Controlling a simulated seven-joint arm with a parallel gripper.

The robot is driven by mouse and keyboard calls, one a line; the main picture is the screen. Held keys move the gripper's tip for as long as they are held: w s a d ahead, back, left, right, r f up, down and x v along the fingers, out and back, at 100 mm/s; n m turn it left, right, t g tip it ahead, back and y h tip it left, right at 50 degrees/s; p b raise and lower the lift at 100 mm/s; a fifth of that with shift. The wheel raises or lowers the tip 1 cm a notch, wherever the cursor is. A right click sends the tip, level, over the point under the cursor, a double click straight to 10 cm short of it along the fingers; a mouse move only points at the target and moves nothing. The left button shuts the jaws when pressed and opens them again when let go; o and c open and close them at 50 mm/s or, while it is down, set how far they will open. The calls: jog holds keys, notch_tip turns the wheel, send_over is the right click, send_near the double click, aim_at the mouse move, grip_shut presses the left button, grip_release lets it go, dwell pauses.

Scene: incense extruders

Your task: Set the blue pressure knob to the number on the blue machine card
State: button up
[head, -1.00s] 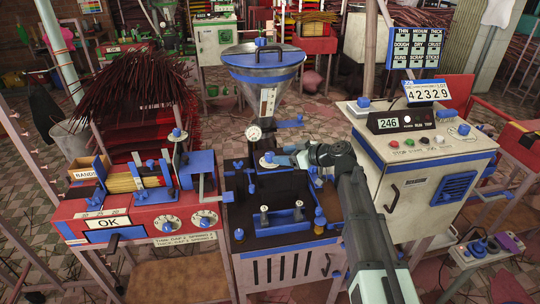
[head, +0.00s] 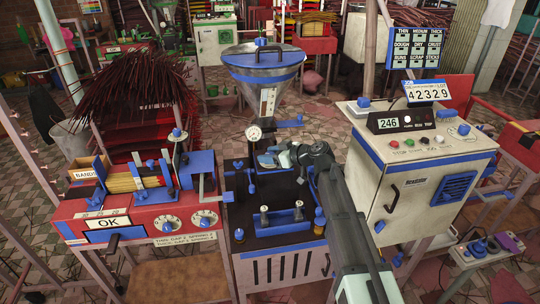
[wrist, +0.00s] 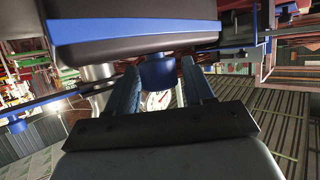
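The blue pressure knob (wrist: 158,72) shows between my two fingers in the wrist view, with a white dial (wrist: 158,100) close by. In the head view my gripper (head: 266,160) covers that spot, on the front of the central blue machine below its hopper (head: 262,75). The fingers stand apart, one on each side of the knob. I cannot tell if they touch it. A blue-edged card reading 42329 (head: 428,92) stands on the white cabinet at right. I cannot tell if it is the machine card.
The white cabinet (head: 410,190) has a display reading 246 (head: 388,123). A blue chart (head: 414,48) hangs behind it. A round gauge (head: 254,133) sits above my gripper. The red machine (head: 140,215) with dials is at left. Small posts (head: 265,215) rise from the blue machine's dark tray.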

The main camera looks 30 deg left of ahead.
jog(key=c, duration=0.8)
jog(key=shift+o, duration=0.2)
jog(key=shift+s+m+t, duration=0.1)
jog(key=shift+m+t, duration=0.2)
jog(key=shift+t, duration=0.1)
jog(key=shift+s+m+t, duration=0.1)
jog(key=shift+m+t, duration=0.8)
jog(key=shift+t, duration=0.1)
jog(key=shift+m+t+h, duration=1.1)
jog(key=shift+m+t, duration=1.2)
jog(key=shift+t, duration=0.2)
jog(key=shift+m+t+h, duration=1.7)
jog(key=shift+m+h, duration=0.2)
jog(key=shift+m, duration=0.2)
jog(key=shift+m+t+h, duration=0.5)
jog(key=shift+m+h, duration=0.2)
jog(key=shift+m, duration=0.1)
jog(key=shift+m+h, duration=0.6)
jog(key=shift+h, duration=0.1)
